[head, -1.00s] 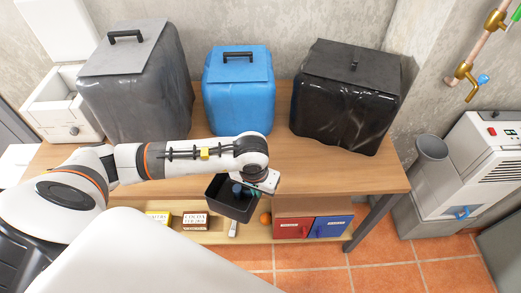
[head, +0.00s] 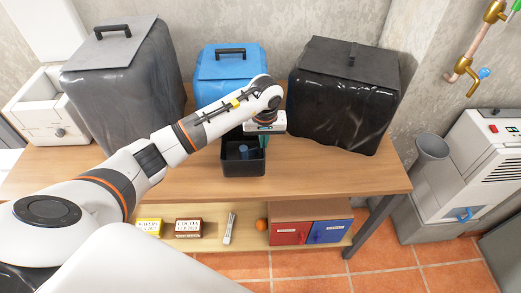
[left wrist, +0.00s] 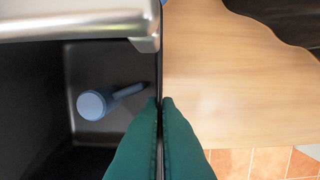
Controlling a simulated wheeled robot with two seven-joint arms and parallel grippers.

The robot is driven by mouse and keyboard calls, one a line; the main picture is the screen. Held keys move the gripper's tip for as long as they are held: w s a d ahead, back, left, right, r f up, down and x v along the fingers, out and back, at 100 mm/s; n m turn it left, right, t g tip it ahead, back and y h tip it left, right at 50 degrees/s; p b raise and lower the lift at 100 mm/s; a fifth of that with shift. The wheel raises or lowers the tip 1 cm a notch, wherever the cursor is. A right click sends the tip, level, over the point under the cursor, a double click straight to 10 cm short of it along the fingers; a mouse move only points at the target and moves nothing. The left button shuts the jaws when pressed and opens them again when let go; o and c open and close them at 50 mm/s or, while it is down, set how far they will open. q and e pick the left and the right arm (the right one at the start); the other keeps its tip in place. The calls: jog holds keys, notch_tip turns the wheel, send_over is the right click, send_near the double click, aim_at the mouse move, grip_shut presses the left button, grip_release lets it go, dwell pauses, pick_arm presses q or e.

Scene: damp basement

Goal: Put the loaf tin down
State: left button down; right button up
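The loaf tin (head: 244,168) is a dark, open, upright box in the middle of the head view, over the wooden tabletop in front of the blue container. I cannot tell whether its base touches the wood. My left gripper (head: 264,141) is at the tin's right wall, pointing down. In the left wrist view its teal fingers (left wrist: 160,105) are closed together on the thin wall of the tin (left wrist: 110,55). A blue round-headed object with a handle (left wrist: 92,104) lies inside the tin. My right gripper is not in view.
The tabletop (head: 340,180) is bare to the tin's right and left. Behind stand a grey covered box (head: 125,85), the blue container (head: 222,70) and a black covered box (head: 345,95). The lower shelf (head: 200,242) holds cartons, an orange ball and red and blue boxes.

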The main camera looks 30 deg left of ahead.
pick_arm(q)
notch_tip(320, 180, down, 4)
jog(key=shift+d+r+p, duration=0.1)
jog(key=shift+r+p, duration=0.1)
jog(key=shift+p, duration=0.1)
jog(key=shift+f, duration=0.4)
jog(key=shift+f, duration=0.2)
jog(key=c, duration=1.7)
grip_release()
jog(key=shift+r, duration=0.1)
jog(key=r, duration=0.4)
jog(key=s+r+b, duration=0.1)
jog(key=r, duration=0.7)
jog(key=shift+s+d, duration=0.15)
jog(key=shift+d, duration=0.2)
